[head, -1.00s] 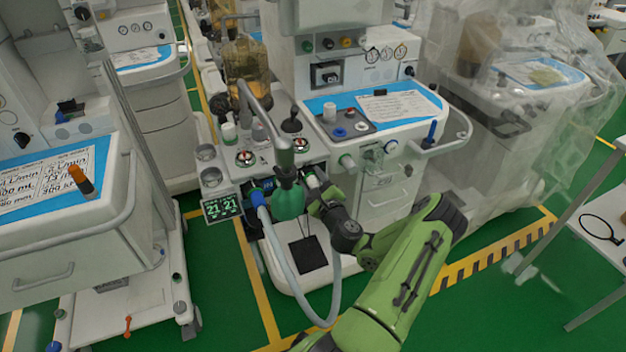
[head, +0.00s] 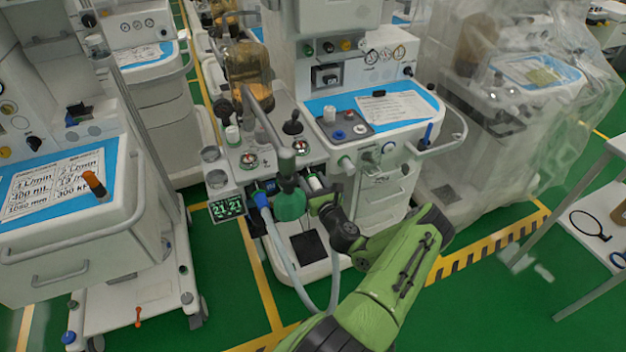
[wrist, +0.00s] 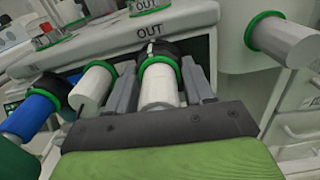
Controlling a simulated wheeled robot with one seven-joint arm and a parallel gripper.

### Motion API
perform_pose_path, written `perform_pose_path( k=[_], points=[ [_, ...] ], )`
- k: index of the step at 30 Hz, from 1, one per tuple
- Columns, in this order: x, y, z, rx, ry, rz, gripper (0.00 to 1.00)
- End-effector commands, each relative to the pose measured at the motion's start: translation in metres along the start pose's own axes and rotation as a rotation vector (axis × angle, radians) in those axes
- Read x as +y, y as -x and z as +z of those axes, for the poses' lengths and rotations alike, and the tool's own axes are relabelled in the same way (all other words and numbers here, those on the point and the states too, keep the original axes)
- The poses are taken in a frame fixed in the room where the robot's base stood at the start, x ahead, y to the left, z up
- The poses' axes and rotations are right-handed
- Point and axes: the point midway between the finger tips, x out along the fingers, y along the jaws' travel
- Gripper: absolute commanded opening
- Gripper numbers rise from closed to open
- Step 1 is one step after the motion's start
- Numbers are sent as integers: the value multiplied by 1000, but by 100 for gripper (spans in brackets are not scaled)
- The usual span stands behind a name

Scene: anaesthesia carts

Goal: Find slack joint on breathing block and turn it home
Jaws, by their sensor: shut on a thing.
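The breathing block (head: 292,150) is on the front left of the middle cart, and its white face marked OUT (wrist: 112,48) fills the top of the wrist view. A white cylindrical joint with a green ring (wrist: 158,88) sits under the OUT mark. My gripper (wrist: 158,80) is shut on this joint, one grey finger on each side. In the head view my gripper (head: 320,196) is at the block's front, right of the green bag (head: 289,206). Another white joint with a green ring (wrist: 93,86) and a blue connector (wrist: 30,117) are to the left. Whether any ring has a gap is unclear.
A pale hose (head: 283,258) loops below the block on the left. The cart's handrail (head: 452,140) is to the right. Open green floor (head: 475,310) lies at the front right.

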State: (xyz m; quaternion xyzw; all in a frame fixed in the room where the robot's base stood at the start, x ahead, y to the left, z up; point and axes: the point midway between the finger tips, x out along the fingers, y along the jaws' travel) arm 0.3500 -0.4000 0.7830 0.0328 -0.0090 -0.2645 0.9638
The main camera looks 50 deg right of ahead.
Motion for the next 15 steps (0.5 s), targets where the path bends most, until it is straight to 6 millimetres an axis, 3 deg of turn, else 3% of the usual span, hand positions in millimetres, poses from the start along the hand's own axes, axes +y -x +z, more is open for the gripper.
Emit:
perform_pose_path(
  k=[15],
  points=[
    [0, 0, -1, 2, -94, -1, 22]
  ],
)
